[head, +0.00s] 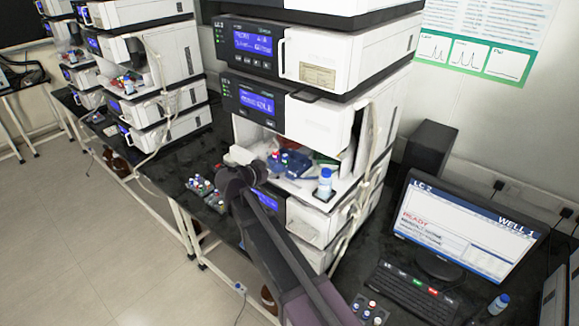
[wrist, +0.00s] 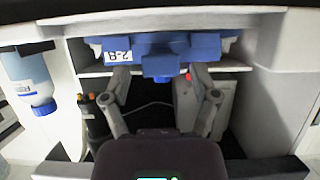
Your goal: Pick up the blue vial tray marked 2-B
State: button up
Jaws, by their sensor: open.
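The blue vial tray (head: 298,168) sits inside the open bay of the LC 2 stack in the head view, with red- and blue-capped vials on it. In the wrist view the blue tray (wrist: 205,46) is at the top, its white 2-B label appearing upside down. My gripper (wrist: 160,76) is open, with one finger on each side of the tray's protruding middle block. I cannot tell whether the fingers touch it. In the head view my gripper (head: 262,168) is at the bay opening, left of the tray, and my arm hides part of the bay's lower front.
A blue-capped bottle (head: 325,183) stands at the bay's right front; it also shows at left in the wrist view (wrist: 36,88). Several vials in a rack (head: 203,190) stand on the black bench at left. A monitor (head: 465,235) and keyboard (head: 412,290) are at right.

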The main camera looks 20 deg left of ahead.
jog(key=shift+x, duration=1)
grip_shut()
